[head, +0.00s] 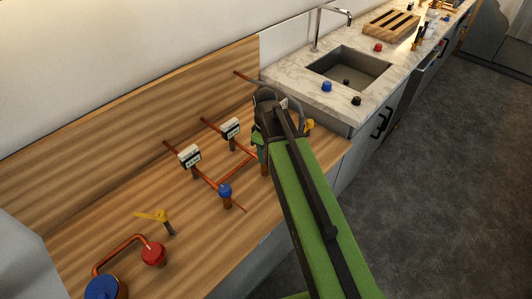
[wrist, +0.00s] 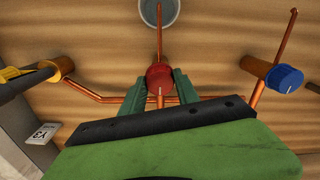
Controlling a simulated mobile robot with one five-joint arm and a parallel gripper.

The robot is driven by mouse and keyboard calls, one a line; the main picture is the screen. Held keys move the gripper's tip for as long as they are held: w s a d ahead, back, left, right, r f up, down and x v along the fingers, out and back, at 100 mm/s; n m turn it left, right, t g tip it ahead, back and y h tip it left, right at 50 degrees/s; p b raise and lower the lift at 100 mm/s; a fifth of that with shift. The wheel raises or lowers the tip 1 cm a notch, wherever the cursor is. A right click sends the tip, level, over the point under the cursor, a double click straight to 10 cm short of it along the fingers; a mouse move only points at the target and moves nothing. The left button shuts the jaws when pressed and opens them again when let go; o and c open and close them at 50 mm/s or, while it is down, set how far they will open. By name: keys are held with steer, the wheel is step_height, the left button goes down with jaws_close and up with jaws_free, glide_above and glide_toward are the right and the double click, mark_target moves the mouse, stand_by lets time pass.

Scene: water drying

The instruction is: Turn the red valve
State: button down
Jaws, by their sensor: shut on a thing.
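In the wrist view a red valve (wrist: 158,75) with a round knob sits on a copper pipe between the two green fingers of my gripper (wrist: 159,88). The fingers are shut on its sides. In the head view my gripper (head: 260,147) is low over the wooden counter, at the copper pipes, and the arm hides the held valve. Another red valve (head: 153,253) stands apart at the lower left of the head view, on a curved copper pipe.
A blue valve (wrist: 284,78) stands right of my gripper in the wrist view, and a yellow handle (wrist: 20,72) is at the left. Two gauges (head: 189,156) (head: 230,128) rise from the wooden counter (head: 120,205). The sink (head: 348,72) lies beyond.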

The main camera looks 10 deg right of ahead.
steer(key=shift+w+d, duration=0.1)
steer(key=m, duration=0.8)
steer(key=shift+m, duration=0.4)
steer(key=m, duration=0.4)
steer(key=shift+m, duration=2.5)
steer(key=c, duration=0.9)
jaws_free()
